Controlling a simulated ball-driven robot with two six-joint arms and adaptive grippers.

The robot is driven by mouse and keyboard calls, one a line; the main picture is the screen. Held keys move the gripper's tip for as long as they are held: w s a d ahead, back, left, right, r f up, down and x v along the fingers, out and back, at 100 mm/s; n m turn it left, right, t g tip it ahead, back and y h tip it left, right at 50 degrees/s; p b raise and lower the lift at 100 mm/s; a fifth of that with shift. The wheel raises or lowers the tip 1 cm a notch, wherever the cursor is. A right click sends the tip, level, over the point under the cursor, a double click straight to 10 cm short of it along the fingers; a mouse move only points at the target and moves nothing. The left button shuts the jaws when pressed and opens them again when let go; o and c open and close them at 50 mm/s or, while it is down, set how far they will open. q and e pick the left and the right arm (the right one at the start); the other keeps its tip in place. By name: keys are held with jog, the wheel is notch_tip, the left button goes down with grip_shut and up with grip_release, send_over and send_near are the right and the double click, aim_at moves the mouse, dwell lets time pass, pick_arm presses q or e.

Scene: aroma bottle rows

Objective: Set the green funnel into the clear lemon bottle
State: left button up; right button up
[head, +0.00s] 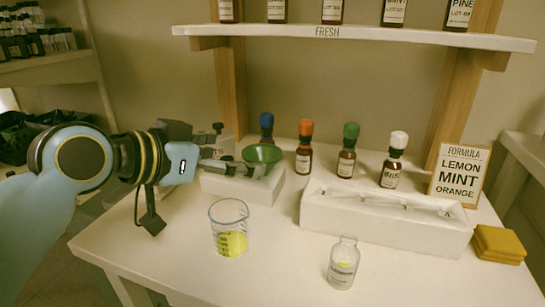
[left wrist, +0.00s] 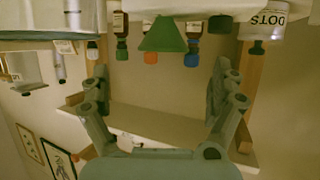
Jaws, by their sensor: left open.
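The green funnel (head: 262,156) sits wide end up on a white block at the back of the table. It shows as a green cone in the left wrist view (left wrist: 163,37), where the scene appears upside down. My left gripper (head: 230,152) is just left of the funnel in the head view. Its fingers (left wrist: 155,85) are wide apart with nothing between them, and the funnel lies beyond them. The clear lemon bottle (head: 342,264) stands upright at the front of the table, its mouth open. Its label is too small to read. My right gripper is out of view.
A beaker (head: 229,228) with yellow contents stands left of the bottle. A formula card (head: 459,173) and yellow cloths (head: 499,244) are at right. A shelf (head: 350,36) hangs above.

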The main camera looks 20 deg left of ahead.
aim_at(270, 154)
pick_arm(q)
jog(key=x, duration=0.3)
jog(key=shift+w+d+f, duration=0.15)
jog(key=shift+w+d, duration=0.05)
jog(key=shift+w, duration=0.05)
jog(key=shift+w+f+b, duration=0.1)
jog(key=shift+w+b, duration=0.2)
jog(key=b+x, duration=0.1)
jog(key=x, duration=0.3)
jog(key=shift+w, duration=0.45)
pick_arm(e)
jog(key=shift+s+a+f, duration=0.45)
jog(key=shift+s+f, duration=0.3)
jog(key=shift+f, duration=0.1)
pick_arm(q)
jog(key=c, duration=1)
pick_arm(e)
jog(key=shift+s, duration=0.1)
